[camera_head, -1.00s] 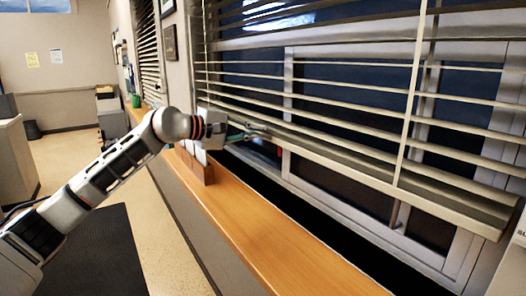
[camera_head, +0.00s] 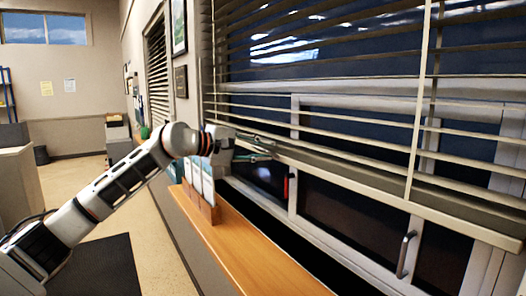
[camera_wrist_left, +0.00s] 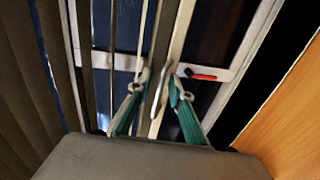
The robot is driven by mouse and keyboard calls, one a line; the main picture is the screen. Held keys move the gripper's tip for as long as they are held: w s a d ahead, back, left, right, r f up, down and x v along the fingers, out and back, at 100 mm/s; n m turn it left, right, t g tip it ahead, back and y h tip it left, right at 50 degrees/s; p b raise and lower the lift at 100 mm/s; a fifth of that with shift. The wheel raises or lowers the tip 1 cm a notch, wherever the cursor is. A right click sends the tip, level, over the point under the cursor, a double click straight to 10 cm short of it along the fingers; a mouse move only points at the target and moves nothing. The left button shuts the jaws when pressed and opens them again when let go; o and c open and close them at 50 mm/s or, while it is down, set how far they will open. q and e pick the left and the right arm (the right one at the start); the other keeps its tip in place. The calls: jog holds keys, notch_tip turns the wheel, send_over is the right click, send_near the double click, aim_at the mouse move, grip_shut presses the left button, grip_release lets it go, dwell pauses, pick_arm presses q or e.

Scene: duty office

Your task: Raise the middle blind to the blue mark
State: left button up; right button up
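The large near blind (camera_head: 350,177) hangs over the window at the right, lowered part way. I take it as the middle blind. Its lower slats are stacked on the bottom rail, which slants in the picture. My left gripper (camera_head: 270,148) is at the left part of this rail. My right gripper is not in view.
A wooden sill (camera_head: 235,250) runs below the window, with upright leaflets in a wooden holder (camera_head: 205,205) near my left wrist. The window has a metal handle (camera_head: 405,254) and a red piece (camera_head: 291,187). Another blind (camera_head: 157,70) hangs farther left. The floor at left is mostly clear.

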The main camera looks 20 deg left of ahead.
pick_arm(q)
jog(key=v, duration=1.2)
dwell(0.5)
